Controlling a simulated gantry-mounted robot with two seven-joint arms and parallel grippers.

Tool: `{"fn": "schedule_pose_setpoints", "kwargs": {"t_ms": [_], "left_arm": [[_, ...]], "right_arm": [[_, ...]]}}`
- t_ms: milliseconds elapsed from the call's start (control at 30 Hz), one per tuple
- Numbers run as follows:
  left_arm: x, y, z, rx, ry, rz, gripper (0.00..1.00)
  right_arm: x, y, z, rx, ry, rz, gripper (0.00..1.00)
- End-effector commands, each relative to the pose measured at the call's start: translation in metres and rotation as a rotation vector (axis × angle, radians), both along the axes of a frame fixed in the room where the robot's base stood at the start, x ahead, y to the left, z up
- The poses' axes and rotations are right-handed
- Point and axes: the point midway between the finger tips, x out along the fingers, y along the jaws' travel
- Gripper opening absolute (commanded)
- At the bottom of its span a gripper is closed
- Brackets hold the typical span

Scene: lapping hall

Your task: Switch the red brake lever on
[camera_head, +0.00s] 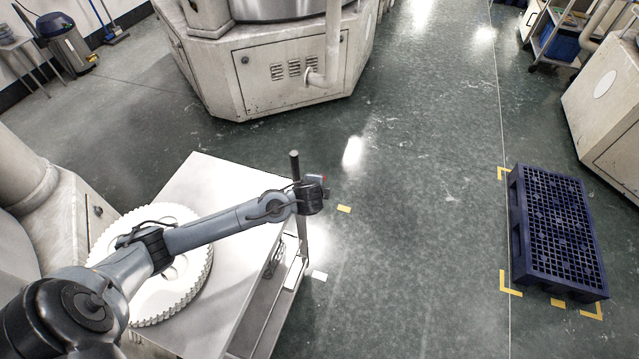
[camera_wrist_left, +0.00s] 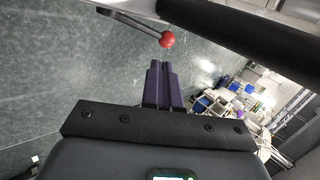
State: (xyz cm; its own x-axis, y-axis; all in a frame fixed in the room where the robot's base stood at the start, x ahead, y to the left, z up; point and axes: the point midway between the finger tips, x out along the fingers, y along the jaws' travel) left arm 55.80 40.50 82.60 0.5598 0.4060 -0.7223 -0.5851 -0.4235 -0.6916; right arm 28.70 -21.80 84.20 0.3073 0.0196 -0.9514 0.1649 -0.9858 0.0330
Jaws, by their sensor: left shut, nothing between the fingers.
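The brake lever shows in the left wrist view as a thin metal arm ending in a red ball knob (camera_wrist_left: 167,40). It juts out from the upper left, near a pale frame edge. My left gripper (camera_wrist_left: 161,68) is shut and empty, its two dark purple fingers together. Its tips appear just below the red knob in the picture; I cannot tell whether they touch it. In the head view my left arm reaches over the white cart (camera_head: 215,185) to its right end, where the wrist hides the lever. My right gripper is in neither view.
A thick black bar (camera_wrist_left: 240,30) crosses the upper right of the wrist view, close to the knob. A white toothed wheel (camera_head: 190,290) lies on the cart. A blue pallet (camera_head: 555,230) lies within yellow floor marks at right. The floor between is clear.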

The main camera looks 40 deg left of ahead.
Motion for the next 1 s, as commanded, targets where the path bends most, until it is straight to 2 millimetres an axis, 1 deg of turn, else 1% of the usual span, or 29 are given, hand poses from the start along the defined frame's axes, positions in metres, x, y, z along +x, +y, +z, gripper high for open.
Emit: {"fn": "schedule_pose_setpoints", "kwargs": {"t_ms": [33, 200, 400, 633, 1000], "left_arm": [[0.006, 0.004, -0.011, -0.001, 0.001, 0.003, 0.00], [0.024, 0.017, -0.034, -0.001, 0.001, 0.003, 0.00], [0.042, 0.030, -0.050, -0.001, -0.001, 0.003, 0.00], [0.053, 0.039, -0.059, 0.001, -0.001, 0.001, 0.00], [0.055, 0.040, -0.060, 0.000, 0.000, 0.000, 0.00]], "right_arm": [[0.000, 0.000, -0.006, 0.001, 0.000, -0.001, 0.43], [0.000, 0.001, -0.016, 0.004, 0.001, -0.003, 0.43], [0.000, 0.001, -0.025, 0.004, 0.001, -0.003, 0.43], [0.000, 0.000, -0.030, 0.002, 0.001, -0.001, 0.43], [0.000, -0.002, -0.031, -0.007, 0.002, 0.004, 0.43]]}}
